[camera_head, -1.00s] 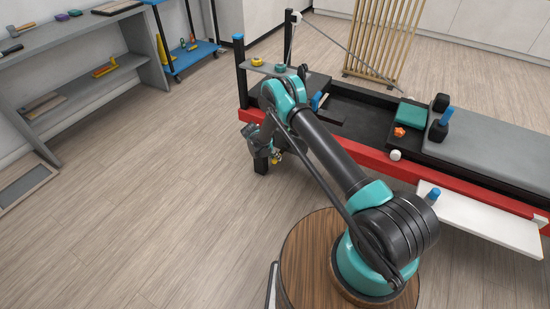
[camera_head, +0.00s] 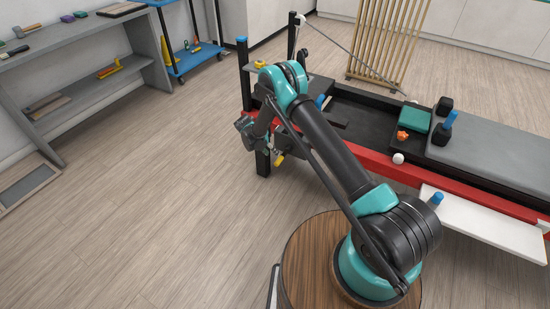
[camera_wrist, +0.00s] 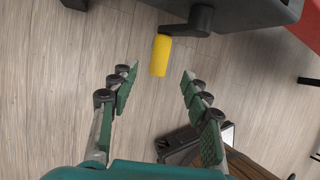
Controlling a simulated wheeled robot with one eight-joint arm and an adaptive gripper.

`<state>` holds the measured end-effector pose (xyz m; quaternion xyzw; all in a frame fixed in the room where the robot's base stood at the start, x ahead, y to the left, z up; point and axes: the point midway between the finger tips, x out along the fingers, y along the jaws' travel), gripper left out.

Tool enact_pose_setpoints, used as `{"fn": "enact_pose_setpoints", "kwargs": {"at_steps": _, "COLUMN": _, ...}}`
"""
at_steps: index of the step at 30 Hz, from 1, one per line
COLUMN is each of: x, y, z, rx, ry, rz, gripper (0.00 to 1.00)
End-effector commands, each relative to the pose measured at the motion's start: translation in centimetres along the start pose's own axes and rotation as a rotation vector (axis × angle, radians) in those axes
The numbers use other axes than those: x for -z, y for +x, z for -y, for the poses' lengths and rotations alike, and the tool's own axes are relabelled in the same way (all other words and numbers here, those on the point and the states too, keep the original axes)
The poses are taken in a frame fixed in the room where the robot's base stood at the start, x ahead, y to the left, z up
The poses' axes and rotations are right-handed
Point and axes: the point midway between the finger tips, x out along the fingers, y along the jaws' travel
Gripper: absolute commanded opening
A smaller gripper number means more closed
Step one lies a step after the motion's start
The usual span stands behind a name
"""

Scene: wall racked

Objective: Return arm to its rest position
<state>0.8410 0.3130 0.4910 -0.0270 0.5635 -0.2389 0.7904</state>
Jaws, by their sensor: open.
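My gripper (camera_wrist: 158,82) is open in the wrist view, its two fingers apart with nothing between them. Beyond the fingertips is a yellow handle (camera_wrist: 161,55) on a dark crank arm, apart from the fingers. In the head view my arm reaches toward the left end of the red and black bench, and the wrist hangs beside that end. The yellow handle also shows there (camera_head: 279,160), just right of the wrist. The fingers are hard to make out in the head view.
The bench (camera_head: 390,165) runs along the right, with a dark post (camera_head: 246,75) near my elbow. A white shelf (camera_head: 480,215) juts from its front. A grey wall shelf (camera_head: 95,92) and a blue cart (camera_head: 190,60) stand at left. The floor between is clear.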

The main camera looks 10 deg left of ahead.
Motion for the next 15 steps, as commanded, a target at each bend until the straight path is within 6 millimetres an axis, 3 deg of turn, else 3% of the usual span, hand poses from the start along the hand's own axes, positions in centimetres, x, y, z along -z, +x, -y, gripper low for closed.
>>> {"fn": "enact_pose_setpoints", "kwargs": {"at_steps": 6, "x": 0.0, "y": -3.3, "z": 0.0, "rx": 0.001, "ry": 0.000, "rz": -0.001, "gripper": 0.48}}
{"fn": "enact_pose_setpoints", "kwargs": {"at_steps": 15, "x": -0.1, "y": -4.5, "z": 0.1, "rx": 0.000, "ry": 0.005, "rz": -0.001, "gripper": 0.48}}
